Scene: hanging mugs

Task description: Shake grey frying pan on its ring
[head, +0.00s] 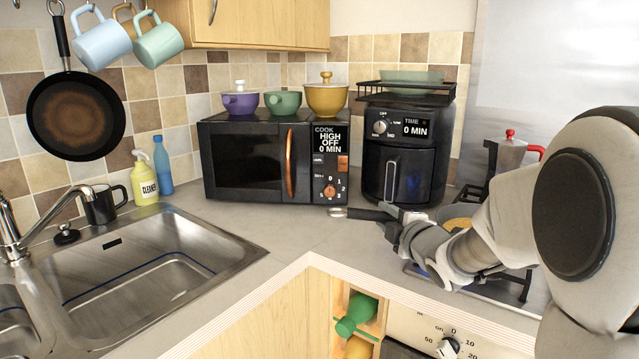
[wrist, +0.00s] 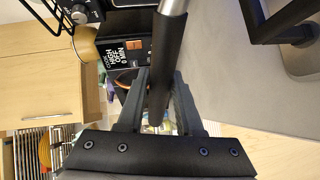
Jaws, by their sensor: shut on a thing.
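My gripper (head: 386,216) is shut on a black handle (head: 362,214) above the counter, in front of the air fryer. The handle has a bright metal tip at its left end in the head view. In the wrist view the handle (wrist: 166,62) runs between the two fingers of my gripper (wrist: 158,95). Beyond my wrist a yellow-orange round patch (head: 457,224) shows at the hob; the pan's body is mostly hidden by my arm, and I cannot tell whether it touches the ring.
A moka pot (head: 507,160) stands at the back of the hob. The air fryer (head: 405,150) and microwave (head: 265,155) stand close behind. A dark frying pan (head: 76,115) hangs on the left wall above the sink (head: 150,265). The counter left of my gripper is clear.

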